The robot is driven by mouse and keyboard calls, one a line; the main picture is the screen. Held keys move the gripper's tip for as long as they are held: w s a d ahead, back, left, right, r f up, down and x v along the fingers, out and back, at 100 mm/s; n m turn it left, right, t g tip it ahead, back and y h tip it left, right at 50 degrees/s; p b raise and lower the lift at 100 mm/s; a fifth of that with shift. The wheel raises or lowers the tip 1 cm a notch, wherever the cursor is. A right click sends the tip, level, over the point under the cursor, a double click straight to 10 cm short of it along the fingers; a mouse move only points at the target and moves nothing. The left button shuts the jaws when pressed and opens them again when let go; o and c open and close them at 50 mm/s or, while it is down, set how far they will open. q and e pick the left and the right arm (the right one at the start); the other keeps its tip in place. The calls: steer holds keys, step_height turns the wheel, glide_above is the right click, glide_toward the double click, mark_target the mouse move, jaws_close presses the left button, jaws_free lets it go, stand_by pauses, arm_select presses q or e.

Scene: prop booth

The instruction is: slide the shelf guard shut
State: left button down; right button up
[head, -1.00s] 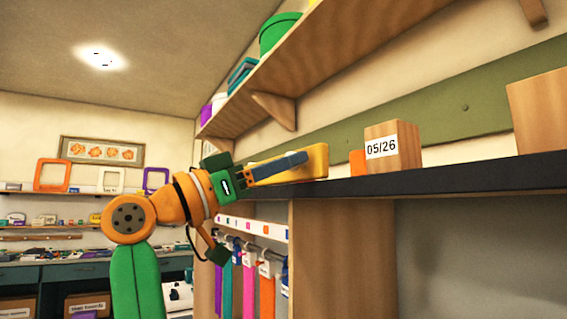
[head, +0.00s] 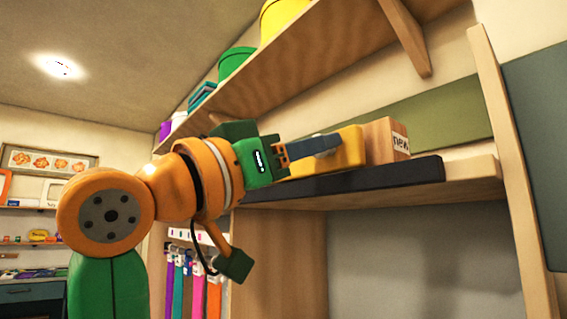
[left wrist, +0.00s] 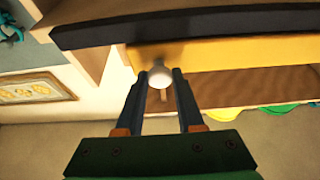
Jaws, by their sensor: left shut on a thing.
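The shelf guard is a yellow panel (head: 350,148) standing along the shelf's front edge, above a dark rail (head: 390,174). In the left wrist view the guard (left wrist: 240,52) runs across the top, with a pale round knob (left wrist: 160,75) on its face. My left gripper (head: 325,143) reaches in from the left and is shut on this knob; its two fingers (left wrist: 158,88) lie either side of it. The rail runs on to the right beyond the guard's edge. The guard's left part is hidden behind my gripper. My right gripper is not in view.
A wooden block marked "new" (head: 385,140) stands at the guard's right edge, on the shelf. A wooden upright (head: 510,160) bounds the shelf on the right. An upper shelf (head: 330,60) holds a green tub (head: 236,62) and a yellow tub (head: 284,16). Colored straps (head: 198,285) hang below.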

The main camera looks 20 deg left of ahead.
mark_target(350, 134)
arm_select(q)
steer(key=s+d, duration=0.2)
steer(key=d, duration=0.1)
steer(key=s+d, duration=0.1)
steer(key=shift+d+b, duration=0.35)
steer(key=shift+b, duration=0.05)
steer(key=shift+w+a, duration=0.1)
steer(key=shift+w, duration=0.05)
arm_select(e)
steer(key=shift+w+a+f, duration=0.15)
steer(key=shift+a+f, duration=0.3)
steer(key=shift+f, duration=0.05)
arm_select(q)
steer(key=c, duration=0.8)
jaws_free()
steer(key=shift+o, duration=1.3)
steer(key=shift+s+d, duration=0.2)
steer(key=shift+s, duration=0.05)
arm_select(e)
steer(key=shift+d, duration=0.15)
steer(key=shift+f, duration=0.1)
